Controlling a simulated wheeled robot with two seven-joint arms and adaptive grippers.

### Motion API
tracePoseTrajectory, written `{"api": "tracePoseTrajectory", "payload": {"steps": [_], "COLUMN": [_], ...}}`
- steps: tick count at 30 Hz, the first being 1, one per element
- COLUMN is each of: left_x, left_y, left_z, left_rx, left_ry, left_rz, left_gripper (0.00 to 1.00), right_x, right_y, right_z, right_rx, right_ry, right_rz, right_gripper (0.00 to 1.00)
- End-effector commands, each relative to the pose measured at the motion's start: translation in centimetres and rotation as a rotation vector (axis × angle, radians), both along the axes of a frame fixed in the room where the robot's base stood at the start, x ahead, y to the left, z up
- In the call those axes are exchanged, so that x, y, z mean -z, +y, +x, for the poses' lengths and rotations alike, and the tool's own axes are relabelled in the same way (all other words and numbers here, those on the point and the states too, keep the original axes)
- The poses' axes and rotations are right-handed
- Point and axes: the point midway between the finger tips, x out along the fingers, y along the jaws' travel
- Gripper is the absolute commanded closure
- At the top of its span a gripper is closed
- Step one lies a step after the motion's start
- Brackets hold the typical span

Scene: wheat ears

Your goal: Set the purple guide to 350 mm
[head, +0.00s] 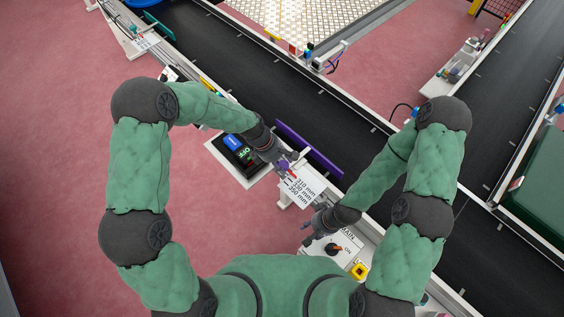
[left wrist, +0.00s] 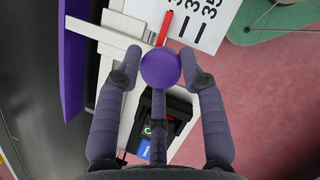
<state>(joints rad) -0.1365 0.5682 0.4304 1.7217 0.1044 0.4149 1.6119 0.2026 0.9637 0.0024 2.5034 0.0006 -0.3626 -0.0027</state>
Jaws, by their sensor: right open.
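The purple guide (head: 310,150) is a long bar along the belt's near edge; part of it shows at the left of the left wrist view (left wrist: 75,60). Its round purple knob (left wrist: 160,68) sits between the fingers of my left gripper (left wrist: 160,58), which touch it on both sides. The white scale plate (head: 302,188) reads 310, 330 and 350 mm. A red pointer (left wrist: 164,28) lies near the 310 end in the left wrist view. My right gripper (head: 313,228) is open and empty, below the scale plate in the head view.
A dark box with a green display (head: 240,150) stands left of my left gripper. The black conveyor belt (head: 340,125) runs behind the guide.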

Motion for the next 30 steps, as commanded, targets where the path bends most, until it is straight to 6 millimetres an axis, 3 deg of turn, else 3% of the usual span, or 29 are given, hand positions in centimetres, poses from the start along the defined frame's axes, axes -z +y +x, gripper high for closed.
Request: {"api": "tracePoseTrajectory", "payload": {"steps": [1,3,8,16,24,25,27,30], "left_x": [0.0,0.0,-0.1,-0.2,0.0,0.0,0.0,0.0], "left_y": [-0.1,-0.1,0.1,2.9,3.0,3.0,3.0,3.0], "left_z": [-0.1,-0.1,-0.4,-3.2,-3.4,-3.5,-3.5,-3.4], "left_rx": [0.001,0.001,0.001,0.002,0.004,0.004,0.004,0.004], "left_ry": [0.003,0.003,0.004,0.007,0.008,0.008,0.008,0.006], "left_rz": [-0.001,-0.001,-0.001,0.000,0.000,0.000,0.000,0.000], "left_gripper": [0.89,1.00,1.00,1.00,1.00,0.56,0.38,0.38], "right_x": [0.0,0.0,-0.2,-1.6,-1.5,-1.5,-1.5,-1.5], "right_y": [0.0,0.0,0.0,0.0,0.0,0.0,0.0,0.0], "right_z": [0.0,0.0,0.0,0.0,0.0,0.0,0.0,0.0], "right_rx": [0.000,0.000,0.000,0.000,0.000,0.000,0.000,0.000], "right_ry": [0.000,0.000,0.000,0.000,0.000,0.000,0.000,0.000], "right_rz": [0.000,0.000,0.000,0.000,0.000,0.000,0.000,0.000], "right_gripper": [0.58,0.58,0.58,0.58,0.58,0.58,0.58,0.58]}}
